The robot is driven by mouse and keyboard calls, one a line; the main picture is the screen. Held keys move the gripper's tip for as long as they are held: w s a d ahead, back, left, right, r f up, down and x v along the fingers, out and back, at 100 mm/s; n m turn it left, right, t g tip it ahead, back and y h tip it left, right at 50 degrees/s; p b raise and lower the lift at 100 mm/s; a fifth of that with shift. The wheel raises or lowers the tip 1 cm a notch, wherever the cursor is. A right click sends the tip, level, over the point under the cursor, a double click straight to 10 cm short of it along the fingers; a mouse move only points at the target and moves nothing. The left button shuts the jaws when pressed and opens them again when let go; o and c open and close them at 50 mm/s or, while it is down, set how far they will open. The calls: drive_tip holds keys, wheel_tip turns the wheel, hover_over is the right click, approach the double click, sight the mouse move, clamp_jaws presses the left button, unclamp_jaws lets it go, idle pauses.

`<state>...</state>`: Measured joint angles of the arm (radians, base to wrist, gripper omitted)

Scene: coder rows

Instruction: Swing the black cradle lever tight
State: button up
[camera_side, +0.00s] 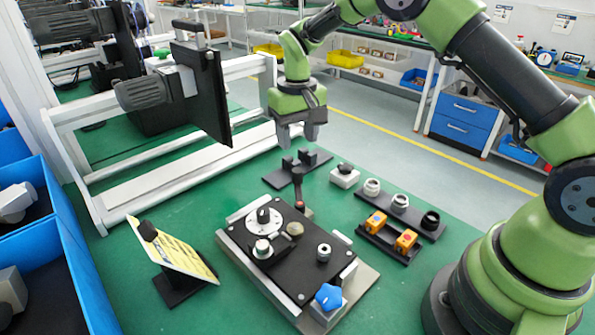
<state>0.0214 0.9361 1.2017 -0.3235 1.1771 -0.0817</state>
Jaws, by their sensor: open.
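A black cradle (283,178) stands on the green bench near the middle, behind the black fixture plate. A thin dark lever (298,187) extends from it toward the front, and a small reddish tip shows at its near end by the plate's back edge. My gripper (299,138) is open and empty, with its fingers pointing down. It appears above and behind the cradle, apart from it. How tightly the lever is set cannot be told from this view.
To the right are a small grey box (344,176), a rack of rings (400,203) and orange blocks (376,222). A tilted yellow card (178,252) and white frame (150,187) stand left.

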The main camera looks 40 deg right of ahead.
sight(298, 169)
wheel_tip(298, 169, down, 9)
idle(0.3)
clamp_jaws()
